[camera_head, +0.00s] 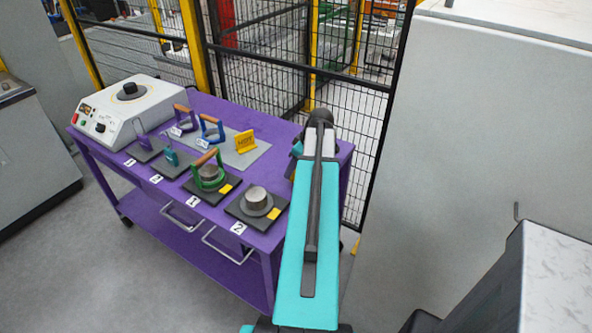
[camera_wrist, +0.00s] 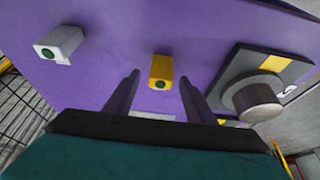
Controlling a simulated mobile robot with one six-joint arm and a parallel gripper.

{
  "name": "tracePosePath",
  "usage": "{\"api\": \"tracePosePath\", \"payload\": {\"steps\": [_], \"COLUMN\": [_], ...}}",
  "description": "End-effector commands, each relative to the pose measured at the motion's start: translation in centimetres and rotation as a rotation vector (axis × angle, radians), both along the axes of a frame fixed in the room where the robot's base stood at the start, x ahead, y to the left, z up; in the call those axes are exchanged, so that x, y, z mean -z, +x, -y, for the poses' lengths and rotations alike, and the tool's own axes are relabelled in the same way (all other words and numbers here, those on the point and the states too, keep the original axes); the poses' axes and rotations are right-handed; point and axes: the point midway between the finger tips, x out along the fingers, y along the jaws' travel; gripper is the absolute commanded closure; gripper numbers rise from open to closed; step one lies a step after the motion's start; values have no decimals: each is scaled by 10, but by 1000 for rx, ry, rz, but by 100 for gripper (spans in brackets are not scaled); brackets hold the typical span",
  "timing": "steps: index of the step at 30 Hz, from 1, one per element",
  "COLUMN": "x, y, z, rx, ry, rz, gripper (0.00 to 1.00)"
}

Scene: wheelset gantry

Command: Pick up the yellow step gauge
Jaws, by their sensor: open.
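In the wrist view the yellow step gauge (camera_wrist: 161,67) is a small yellow block with a green dot on its near end, on the purple table top (camera_wrist: 200,38). My gripper (camera_wrist: 159,78) is open. Its two dark fingers point toward the block, one to each side of it, with visible gaps. I cannot tell how far above the table the fingertips are. In the head view my arm covers the right part of the table, and I see neither the yellow step gauge nor the fingers there.
A whitish block with a green dot (camera_wrist: 60,44) lies left in the wrist view. A metal cylinder (camera_wrist: 257,100) on a dark plate stands to the right. The head view shows handled tools, a yellow sign (camera_head: 245,141) and a white heater (camera_head: 133,107). A mesh fence (camera_head: 270,60) stands behind.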

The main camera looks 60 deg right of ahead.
Motion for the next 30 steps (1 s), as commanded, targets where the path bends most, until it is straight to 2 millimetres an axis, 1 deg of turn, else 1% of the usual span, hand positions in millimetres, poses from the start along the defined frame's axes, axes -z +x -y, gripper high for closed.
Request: {"api": "tracePosePath", "payload": {"steps": [3,6,21,22,23,24,30], "x": [6,8,8,8,8,8,8], "y": [3,4,4,4,4,4,4], "z": [-1,-1,-1,-1,-1,-1,-1], "rx": [-1,-1,-1,-1,-1,-1,-2], "ry": [2,1,1,1,1,1,0], "rz": [-1,0,0,0,0,0,0], "gripper": [50,50,50,52,57,64,97]}}
